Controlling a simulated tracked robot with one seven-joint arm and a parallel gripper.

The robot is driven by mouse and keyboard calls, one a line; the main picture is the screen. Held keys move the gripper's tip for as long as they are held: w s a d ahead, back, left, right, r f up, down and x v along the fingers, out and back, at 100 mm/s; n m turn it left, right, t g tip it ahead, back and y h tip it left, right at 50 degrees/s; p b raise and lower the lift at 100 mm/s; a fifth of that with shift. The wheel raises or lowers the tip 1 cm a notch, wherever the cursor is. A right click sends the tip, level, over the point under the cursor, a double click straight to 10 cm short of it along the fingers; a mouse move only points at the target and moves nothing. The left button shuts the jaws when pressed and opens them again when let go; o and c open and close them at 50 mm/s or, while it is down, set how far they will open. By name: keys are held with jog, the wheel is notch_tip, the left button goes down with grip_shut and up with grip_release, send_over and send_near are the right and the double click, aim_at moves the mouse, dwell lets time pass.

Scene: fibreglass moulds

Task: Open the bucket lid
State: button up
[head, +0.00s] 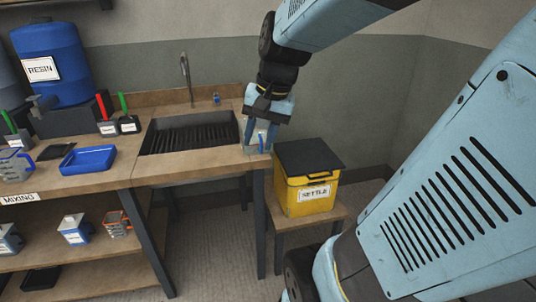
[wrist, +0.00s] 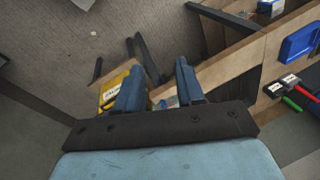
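The yellow bucket (head: 303,197) labelled SETTLE stands on a low wooden stool to the right of the sink bench. Its dark lid (head: 308,157) lies flat on top and looks closed, with a dark handle at the front. In the wrist view, the bucket (wrist: 112,88) is partly hidden behind a finger, and its lid cannot be made out. My gripper (head: 261,146) points down over the right end of the bench, to the left of the bucket and apart from it. Its two fingers are spread in the wrist view (wrist: 160,82), with nothing visibly held.
A small clear container with a blue part (head: 257,144) sits at the bench's right corner, close to my fingertips. The sink (head: 190,133) and its tap are left of it. A blue tray (head: 88,160) lies farther left. Floor is free before the stool.

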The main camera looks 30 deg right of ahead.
jog(key=w+d+f+m+g+y, duration=0.2)
jog(key=w+d+f+m+y, duration=0.45)
jog(key=w+f+m, duration=0.35)
jog(key=m+t+h, duration=0.5)
jog(key=m+t, duration=1.5)
jog(key=m, duration=1.5)
send_near(322, 177)
jog(key=x, duration=1)
jog(key=shift+w+d+f, duration=0.15)
jog(key=shift+w+f, duration=0.05)
jog(key=shift+w, duration=0.1)
grip_shut()
